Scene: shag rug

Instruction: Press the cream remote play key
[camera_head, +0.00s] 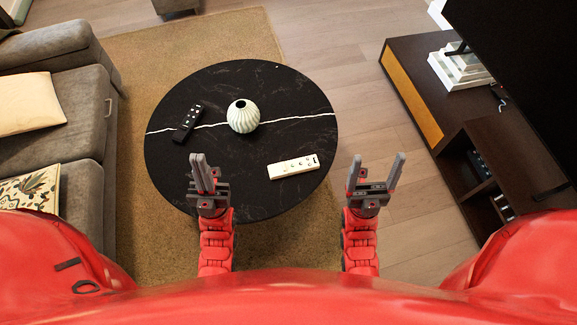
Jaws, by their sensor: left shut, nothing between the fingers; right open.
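The cream remote (294,167) lies flat on the round black marble table (240,90), near its right front edge. Small keys show on its top, but they are too small to tell which is play. My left gripper (204,168) is shut and empty over the table's front left edge, to the left of the cream remote and apart from it. My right gripper (377,170) is open and empty, to the right of the remote, outside the table's edge and over the floor.
A grey sofa (82,110) is at the left. A dark TV cabinet (430,90) with a large screen (525,60) is at the right. The tabletop between vase and front edge is clear.

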